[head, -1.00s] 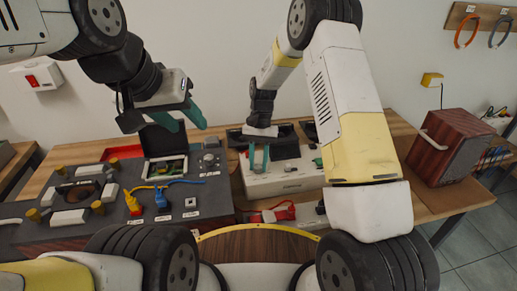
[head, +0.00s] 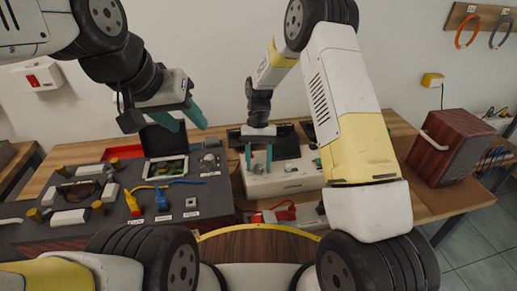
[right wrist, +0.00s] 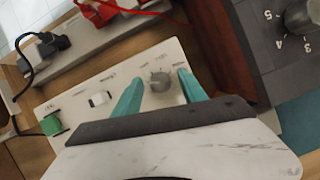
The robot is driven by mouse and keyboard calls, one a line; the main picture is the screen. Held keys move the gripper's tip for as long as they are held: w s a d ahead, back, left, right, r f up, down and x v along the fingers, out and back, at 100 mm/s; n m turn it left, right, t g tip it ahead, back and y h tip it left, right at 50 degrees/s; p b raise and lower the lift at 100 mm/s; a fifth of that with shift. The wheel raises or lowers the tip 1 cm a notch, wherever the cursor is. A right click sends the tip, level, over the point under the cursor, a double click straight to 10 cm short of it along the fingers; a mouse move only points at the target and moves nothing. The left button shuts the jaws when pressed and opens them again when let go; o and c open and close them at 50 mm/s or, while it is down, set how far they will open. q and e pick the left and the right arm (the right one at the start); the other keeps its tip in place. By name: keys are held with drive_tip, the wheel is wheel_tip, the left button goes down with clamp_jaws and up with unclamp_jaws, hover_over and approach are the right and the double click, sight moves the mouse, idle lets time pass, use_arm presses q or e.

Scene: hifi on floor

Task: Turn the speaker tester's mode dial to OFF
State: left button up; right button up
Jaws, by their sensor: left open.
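The speaker tester, a white box (head: 287,184), stands mid-bench in the head view; its white top panel (right wrist: 75,105) fills the middle of the right wrist view. A round grey mode dial (right wrist: 160,82) with a light pointer mark sits on that panel; its labels are too small to read. My right gripper (head: 258,160) is open above the box. In the right wrist view its teal fingers (right wrist: 160,94) stand on either side of the dial with gaps; contact is not visible. My left gripper (head: 182,118) is open and empty above the dark panel at left.
A dark grey panel (head: 115,212) with plugs and a numbered knob (right wrist: 303,17) lies beside the tester. A white switch (right wrist: 99,98) and a green connector (right wrist: 51,125) are near the dial. A wooden speaker (head: 452,146) stands right.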

drive_tip(key=v, duration=0.7)
drive_tip(key=shift+w+r, duration=0.2)
drive_tip(key=shift+r, duration=0.15)
drive_tip(key=s+d+r+t+y, duration=0.1)
drive_tip(key=s+d+r+t, duration=0.1)
drive_tip(key=s+d+r, duration=0.4)
drive_tip(key=s+d+r+t, duration=0.1)
drive_tip(key=s+r+t, duration=0.2)
drive_tip(key=r, duration=0.5)
drive_tip(key=s+d+r+t+y, duration=0.1)
drive_tip(key=s+d+r+t, duration=0.1)
drive_tip(key=s+d+r, duration=0.4)
drive_tip(key=s+d+r+t, duration=0.1)
drive_tip(key=s+r+t, duration=0.1)
drive_tip(key=s, duration=0.6)
drive_tip(key=shift+s+r+n+t, duration=0.2)
drive_tip(key=shift+s+n+t, duration=0.2)
drive_tip(key=shift+t, duration=0.4)
drive_tip(key=shift+d, duration=0.1)
drive_tip(key=shift+c, duration=0.4)
